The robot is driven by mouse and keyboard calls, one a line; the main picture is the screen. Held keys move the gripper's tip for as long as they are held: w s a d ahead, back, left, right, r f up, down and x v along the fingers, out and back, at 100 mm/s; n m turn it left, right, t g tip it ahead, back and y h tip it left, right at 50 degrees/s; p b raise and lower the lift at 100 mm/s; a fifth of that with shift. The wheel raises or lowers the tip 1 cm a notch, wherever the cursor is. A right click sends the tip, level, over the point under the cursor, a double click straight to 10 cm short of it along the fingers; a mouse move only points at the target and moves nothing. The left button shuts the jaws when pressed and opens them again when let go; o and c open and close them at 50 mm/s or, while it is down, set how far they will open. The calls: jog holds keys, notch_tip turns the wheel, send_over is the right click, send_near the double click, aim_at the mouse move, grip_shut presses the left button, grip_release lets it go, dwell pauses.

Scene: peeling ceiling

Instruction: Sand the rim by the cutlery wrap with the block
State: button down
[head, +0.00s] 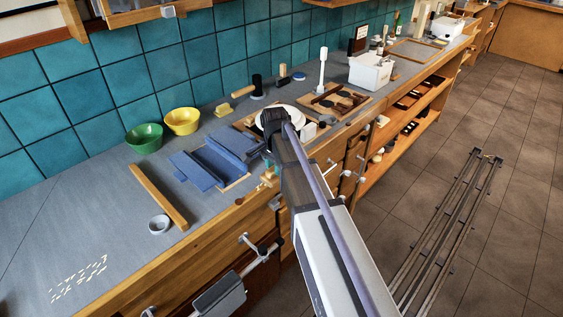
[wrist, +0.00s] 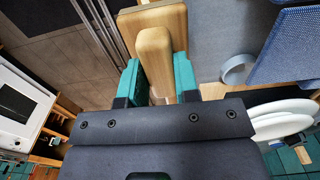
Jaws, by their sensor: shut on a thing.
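My gripper (wrist: 158,68) has its two teal fingers shut on a wooden block (wrist: 164,18), one on each side of its upright part. In the head view the gripper (head: 268,174) is mostly hidden by my arm, low at the counter's front. The blue cutlery wrap (head: 200,168) lies on the grey counter, left of the gripper. Blue woven cloth, probably the wrap (wrist: 295,45), shows at the right of the wrist view. The wooden front rim (head: 205,238) of the counter runs past the wrap. I cannot tell whether the block touches it.
A wooden bar (head: 158,196) and a small grey ring-shaped dish (head: 159,224) lie left of the wrap. Green (head: 145,138) and yellow (head: 181,121) bowls stand behind. A white plate (head: 286,113) is beyond my wrist. The counter's left end is mostly clear.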

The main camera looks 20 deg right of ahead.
aim_at(266, 179)
jog(key=shift+s+a, duration=0.3)
jog(key=shift+a, duration=0.35)
jog(key=shift+s+a, duration=0.3)
jog(key=shift+a, duration=0.4)
jog(key=shift+s+a, duration=0.3)
jog(key=shift+a, duration=0.35)
jog(key=shift+s+a, duration=0.3)
jog(key=shift+a, duration=0.35)
jog(key=shift+s+a, duration=0.3)
jog(key=shift+a, duration=0.4)
jog(key=shift+s+a, duration=0.3)
jog(key=shift+a, duration=0.35)
jog(key=shift+d, duration=0.15)
jog(key=shift+w+d, duration=0.3)
jog(key=shift+d, duration=0.35)
jog(key=shift+w+d, duration=0.3)
jog(key=shift+d, duration=0.3)
jog(key=shift+w+d, duration=0.3)
jog(key=shift+d, duration=0.35)
jog(key=shift+w+d, duration=0.3)
jog(key=shift+d, duration=0.35)
jog(key=shift+w+d, duration=0.3)
jog(key=shift+d, duration=0.35)
jog(key=shift+w+d, duration=0.3)
jog(key=shift+d, duration=0.35)
